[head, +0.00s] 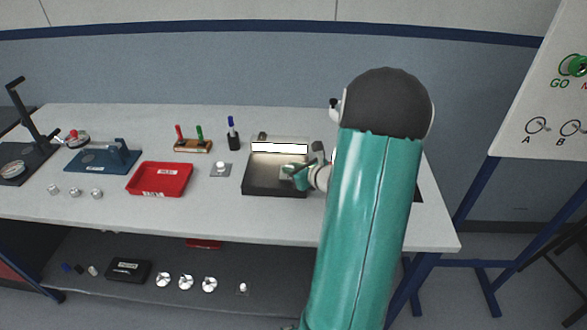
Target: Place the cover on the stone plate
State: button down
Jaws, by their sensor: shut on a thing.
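My gripper (290,171) is over the right part of the plate, reaching in from the right. It is shut on a small pale grey piece (285,174), apparently the cover, low over the plate. The piece is small and partly hidden by the fingers. I cannot tell whether it touches the plate. My teal arm hides the table to the right of the plate.
A grey square pad with a silver knob (220,169) and a red tray (160,178) are left of the plate. Behind them stand a pen cup (233,140) and a wooden holder (193,147). A blue fixture (103,160) and several small silver parts are further left.

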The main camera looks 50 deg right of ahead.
jog(key=c, duration=1.2)
grip_release()
jog(key=shift+f, duration=0.1)
jog(key=shift+c, duration=0.2)
jog(key=shift+s+r, duration=0.25)
jog(key=shift+s, duration=0.05)
jog(key=v, duration=1.1)
jog(key=shift+s+r, duration=0.15)
